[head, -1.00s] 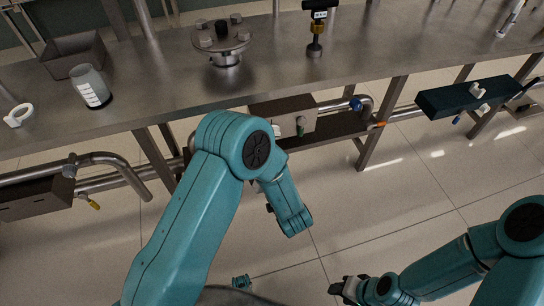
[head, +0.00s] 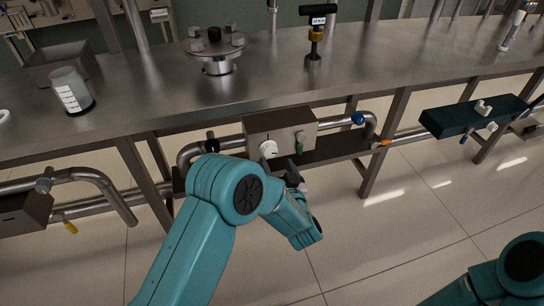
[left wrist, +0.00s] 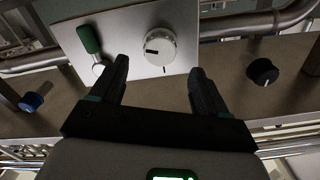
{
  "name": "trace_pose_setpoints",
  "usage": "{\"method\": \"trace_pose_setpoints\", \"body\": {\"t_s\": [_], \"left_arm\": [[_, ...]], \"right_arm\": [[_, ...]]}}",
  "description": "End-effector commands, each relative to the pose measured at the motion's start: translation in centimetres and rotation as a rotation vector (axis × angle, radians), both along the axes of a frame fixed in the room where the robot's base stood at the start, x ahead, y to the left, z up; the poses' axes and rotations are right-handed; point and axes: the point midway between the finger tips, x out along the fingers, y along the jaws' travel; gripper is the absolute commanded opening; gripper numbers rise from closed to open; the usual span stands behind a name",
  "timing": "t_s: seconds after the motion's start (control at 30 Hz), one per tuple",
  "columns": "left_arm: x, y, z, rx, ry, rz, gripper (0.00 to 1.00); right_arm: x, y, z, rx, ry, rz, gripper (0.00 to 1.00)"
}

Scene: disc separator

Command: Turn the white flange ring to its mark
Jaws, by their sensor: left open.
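A white round ring-like dial (left wrist: 160,46) sits on the front plate of a metal box (left wrist: 121,32). It bears a short black line left of its middle, and a small black mark shows on the plate just below it. In the head view the white dial (head: 268,149) is on the box under the bench. My left gripper (left wrist: 158,70) is open, its fingertips on either side of and just short of the dial, with nothing between them. In the head view my left gripper (head: 292,174) is partly hidden by its arm. My right gripper is out of view.
A green-handled toggle (left wrist: 89,40) is beside the dial, close to one finger. A black knob (left wrist: 262,72) and blue knob (left wrist: 32,101) flank the box. The steel bench (head: 150,120) overhangs it; a bolted flange (head: 215,45) stands on top.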

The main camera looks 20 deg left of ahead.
Motion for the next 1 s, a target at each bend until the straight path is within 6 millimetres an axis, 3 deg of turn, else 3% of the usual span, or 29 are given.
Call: {"method": "trace_pose_setpoints", "body": {"t_s": [0.1,0.3,0.67,0.83,0.87,1.0], "left_arm": [[2.0,1.5,-0.2,-0.001,-0.001,0.004,0.75],[4.1,2.7,-0.1,0.0,-0.001,0.002,0.75],[4.6,3.0,0.0,0.0,0.001,0.001,0.75],[4.6,3.0,0.0,0.0,0.001,0.001,0.23],[4.6,3.0,0.0,0.0,0.001,0.001,0.19],[4.6,3.0,0.0,-0.003,-0.001,0.001,0.19]], "right_arm": [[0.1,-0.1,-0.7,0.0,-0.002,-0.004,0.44],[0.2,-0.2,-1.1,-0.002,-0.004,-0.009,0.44],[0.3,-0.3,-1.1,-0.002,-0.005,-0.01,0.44],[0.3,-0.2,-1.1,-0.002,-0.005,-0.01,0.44],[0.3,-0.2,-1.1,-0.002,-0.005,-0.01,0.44],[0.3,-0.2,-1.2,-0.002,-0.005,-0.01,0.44]]}}
